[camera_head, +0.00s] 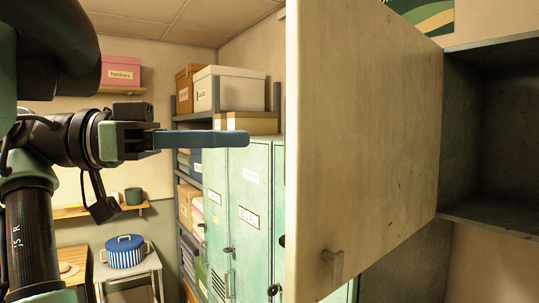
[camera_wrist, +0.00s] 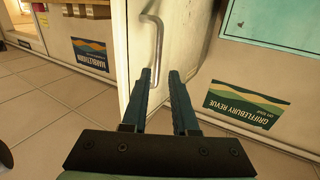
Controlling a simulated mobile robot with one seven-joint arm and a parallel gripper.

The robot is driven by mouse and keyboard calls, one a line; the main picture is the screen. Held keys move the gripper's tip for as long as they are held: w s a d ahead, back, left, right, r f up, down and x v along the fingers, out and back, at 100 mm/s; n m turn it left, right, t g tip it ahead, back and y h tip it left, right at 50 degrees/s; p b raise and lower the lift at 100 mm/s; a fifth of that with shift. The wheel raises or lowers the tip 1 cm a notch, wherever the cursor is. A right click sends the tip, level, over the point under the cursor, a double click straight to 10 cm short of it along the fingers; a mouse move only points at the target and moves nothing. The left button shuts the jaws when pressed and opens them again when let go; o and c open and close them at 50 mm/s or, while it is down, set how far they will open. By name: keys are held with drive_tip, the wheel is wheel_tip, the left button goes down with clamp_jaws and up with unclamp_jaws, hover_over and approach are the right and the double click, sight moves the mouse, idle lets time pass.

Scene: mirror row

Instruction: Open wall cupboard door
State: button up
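The wall cupboard door (camera_head: 365,140) stands swung wide open in the head view, a cream panel reaching towards me from the dark grey cupboard (camera_head: 490,120), whose inside shows at the right. A small handle (camera_head: 333,267) is low on the door. My gripper (camera_head: 247,138) is left of the door's near edge, with its blue fingers pointing right. In the wrist view the fingers (camera_wrist: 160,72) are apart with nothing between them. A bent metal handle (camera_wrist: 154,45) on a pale panel shows just beyond the fingertips; I cannot tell whether they touch.
Green lockers (camera_head: 250,200) and a shelf with boxes (camera_head: 228,88) stand behind my gripper. A blue striped pot (camera_head: 125,252) sits on a small table at the lower left. Posters (camera_wrist: 245,105) and tiled floor (camera_wrist: 60,95) show in the wrist view.

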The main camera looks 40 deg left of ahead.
drive_tip(key=b+v, duration=0.1)
drive_tip(key=v, duration=0.4)
drive_tip(key=shift+s, duration=0.15)
idle(0.4)
